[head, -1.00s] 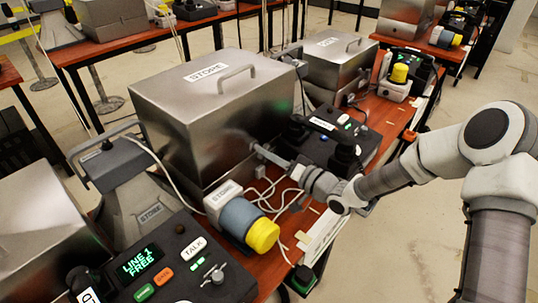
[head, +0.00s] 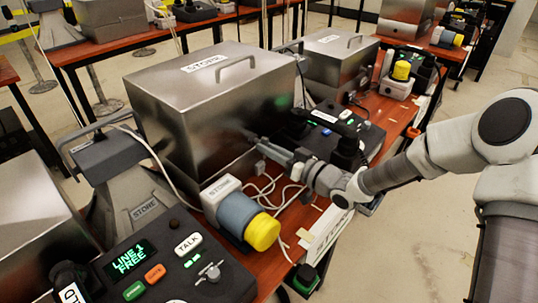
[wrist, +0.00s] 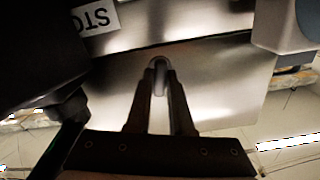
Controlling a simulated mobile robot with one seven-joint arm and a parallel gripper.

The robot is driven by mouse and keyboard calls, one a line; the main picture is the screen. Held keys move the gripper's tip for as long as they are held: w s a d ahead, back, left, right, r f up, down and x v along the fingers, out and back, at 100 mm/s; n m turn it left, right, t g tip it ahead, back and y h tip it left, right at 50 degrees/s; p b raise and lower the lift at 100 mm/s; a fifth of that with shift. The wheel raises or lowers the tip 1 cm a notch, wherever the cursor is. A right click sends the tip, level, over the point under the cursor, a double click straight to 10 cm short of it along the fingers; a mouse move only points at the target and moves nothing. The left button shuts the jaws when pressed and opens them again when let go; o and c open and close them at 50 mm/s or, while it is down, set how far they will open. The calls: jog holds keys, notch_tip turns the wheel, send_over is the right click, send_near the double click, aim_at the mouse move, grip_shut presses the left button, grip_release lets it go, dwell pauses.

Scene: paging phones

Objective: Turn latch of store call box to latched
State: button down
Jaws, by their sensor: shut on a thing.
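The store call box is a large brushed-metal box (head: 205,95) with a STORE label and a handle on its lid, in the middle left of the head view. My gripper (head: 262,143) reaches its front face from the right. In the wrist view, my gripper (wrist: 160,85) has its two fingers closed around a small rounded metal latch (wrist: 159,63), which stands out from the box's shiny face. The latch points along between the fingers, and part of it is hidden by them. In the head view my gripper hides the latch.
A grey-blue beacon with a yellow cap (head: 248,222) and loose white cables lie just below my gripper. A black console (head: 330,128) stands close behind it. Another console with a green LINE 1 FREE screen (head: 130,257) is at the lower left. Open floor lies to the right.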

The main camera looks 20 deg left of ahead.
jog(key=shift+f+n+b, duration=0.1)
jog(key=shift+n+b, duration=0.95)
jog(key=shift+n, duration=0.45)
jog(key=c, duration=0.8)
grip_release()
jog(key=p+v, duration=0.4)
jog(key=v, duration=1.3)
jog(key=shift+d, duration=0.25)
